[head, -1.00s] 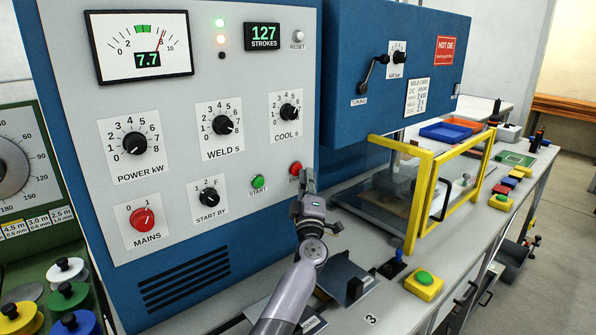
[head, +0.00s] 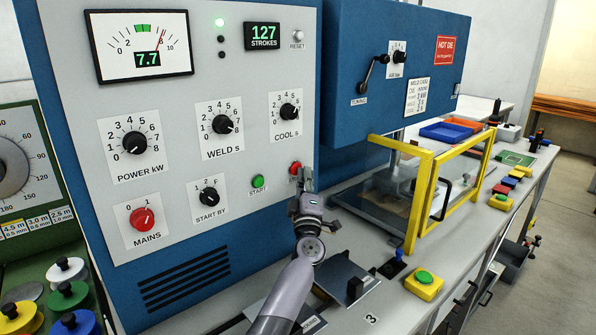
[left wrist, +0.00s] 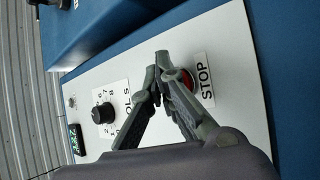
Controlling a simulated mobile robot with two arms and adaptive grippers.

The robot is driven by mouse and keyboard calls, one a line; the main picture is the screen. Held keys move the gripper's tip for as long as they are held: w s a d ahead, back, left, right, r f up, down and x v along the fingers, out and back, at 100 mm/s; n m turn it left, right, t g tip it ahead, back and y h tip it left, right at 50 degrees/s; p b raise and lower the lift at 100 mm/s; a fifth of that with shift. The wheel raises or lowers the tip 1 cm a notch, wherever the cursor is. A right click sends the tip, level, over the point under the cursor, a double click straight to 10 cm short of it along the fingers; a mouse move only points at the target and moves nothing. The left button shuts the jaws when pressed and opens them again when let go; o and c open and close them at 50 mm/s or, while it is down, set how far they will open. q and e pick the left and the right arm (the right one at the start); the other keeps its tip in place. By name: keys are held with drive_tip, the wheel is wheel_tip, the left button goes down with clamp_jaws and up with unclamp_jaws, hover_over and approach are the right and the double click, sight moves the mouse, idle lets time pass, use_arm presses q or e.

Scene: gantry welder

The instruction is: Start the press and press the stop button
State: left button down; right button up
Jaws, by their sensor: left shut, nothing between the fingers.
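The red stop button (head: 295,167) is on the lower right of the grey control panel. My left gripper (head: 306,180) is shut and empty, its fingertips close in front of the button. In the left wrist view the closed fingertips (left wrist: 163,62) cover part of the red stop button (left wrist: 188,80), next to its STOP label; I cannot tell whether they touch it. The green start button (head: 258,182) is to its left on the panel. The press (head: 395,70) is the blue housing at right, with a yellow-framed guard (head: 428,190) below it. My right gripper is not in view.
The counter (head: 262,36) reads 127. A yellow box with a green button (head: 424,284) stands on the bench. Blue and orange trays (head: 445,131) lie farther back.

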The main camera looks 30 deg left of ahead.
use_arm(q)
drive_tip(key=shift+a, duration=0.25)
idle(0.3)
drive_tip(key=shift+d, duration=0.1)
drive_tip(key=shift+s+d+p, duration=0.3)
drive_tip(key=shift+d+p, duration=0.15)
drive_tip(key=shift+d, duration=0.35)
drive_tip(key=d, duration=0.1)
drive_tip(key=s+d+p, duration=0.1)
drive_tip(key=d, duration=0.2)
drive_tip(key=shift+s+d+p, duration=0.3)
drive_tip(key=shift+d+p, duration=0.1)
drive_tip(key=shift+f, duration=0.1)
idle(0.5)
